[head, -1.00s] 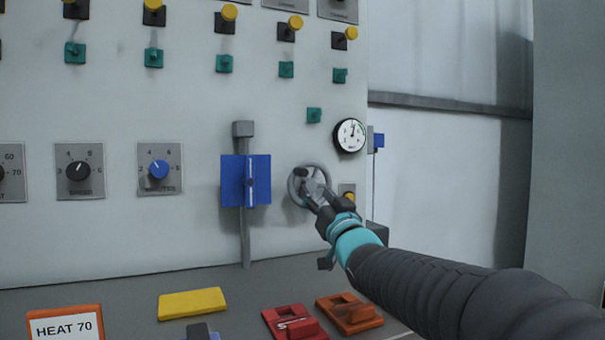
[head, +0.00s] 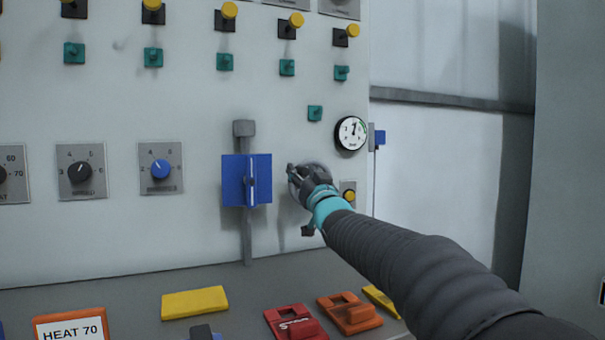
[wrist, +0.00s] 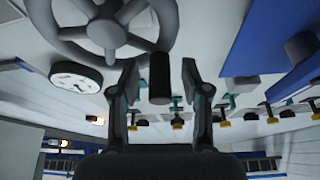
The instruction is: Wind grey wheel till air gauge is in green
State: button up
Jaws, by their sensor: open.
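The grey wheel (head: 316,167) is on the panel and mostly hidden behind my gripper (head: 296,177) in the head view. In the wrist view the spoked grey wheel (wrist: 108,30) is at the top. Its dark crank handle (wrist: 160,78) stands between the two fingers of my gripper (wrist: 159,82), which is open, with gaps visible on both sides. The round white air gauge (head: 351,133) is up and right of the wheel, with a green arc at its upper right. Its needle points almost straight up, near the start of the arc. The gauge also shows in the wrist view (wrist: 76,77).
A blue hinged plate (head: 246,180) on a grey post is close left of the wheel. A yellow button (head: 349,195) is right of it. Dials and rows of knobs fill the panel. A red block (head: 295,323) and an orange block (head: 349,314) are on the ledge below.

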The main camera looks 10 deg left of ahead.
aim_at(296, 201)
grip_shut()
jog(key=shift+n, duration=0.3)
